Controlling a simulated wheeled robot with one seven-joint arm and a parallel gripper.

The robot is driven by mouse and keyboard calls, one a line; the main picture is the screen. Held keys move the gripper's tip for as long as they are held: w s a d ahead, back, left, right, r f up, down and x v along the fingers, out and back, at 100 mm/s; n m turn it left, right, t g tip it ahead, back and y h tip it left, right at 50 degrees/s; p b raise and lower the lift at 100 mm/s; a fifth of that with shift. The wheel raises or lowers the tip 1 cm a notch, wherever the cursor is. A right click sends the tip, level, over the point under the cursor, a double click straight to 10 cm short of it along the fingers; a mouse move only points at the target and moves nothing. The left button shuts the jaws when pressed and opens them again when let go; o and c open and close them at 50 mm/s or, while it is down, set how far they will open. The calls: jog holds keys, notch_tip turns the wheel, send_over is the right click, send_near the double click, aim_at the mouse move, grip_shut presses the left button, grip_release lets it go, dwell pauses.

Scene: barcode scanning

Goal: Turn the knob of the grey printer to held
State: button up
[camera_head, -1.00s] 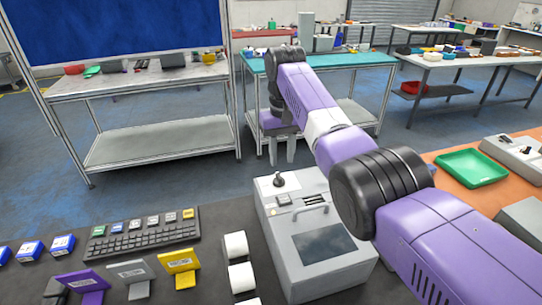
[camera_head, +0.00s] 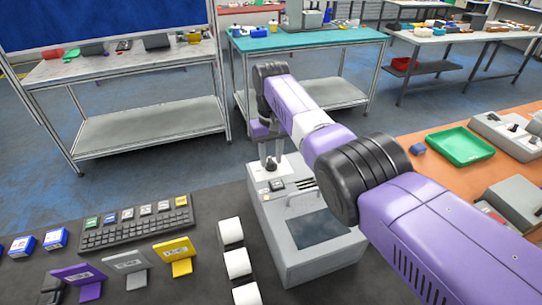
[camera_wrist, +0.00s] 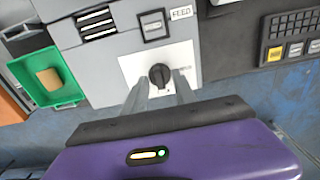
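The grey printer (camera_head: 300,262) stands on the dark table in the head view, with a dark screen on its top. Its black knob (camera_wrist: 160,76) sits on a white plate (camera_wrist: 135,62) in the wrist view; small lettering right of the knob is partly hidden by a finger. The knob also shows in the head view (camera_head: 271,164). My gripper (camera_wrist: 160,92) is open, its two grey fingers apart on either side of the knob's near edge. In the head view my gripper (camera_head: 271,160) points down over the plate. I cannot tell whether the fingers touch the knob.
A button marked FEED (camera_wrist: 153,25) and a slotted vent (camera_wrist: 97,23) lie beyond the knob. White rolls (camera_head: 237,263) and a keyboard (camera_head: 135,231) are left of the printer. A green tray (camera_head: 460,147) is on the orange table at right.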

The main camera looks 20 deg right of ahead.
grip_shut()
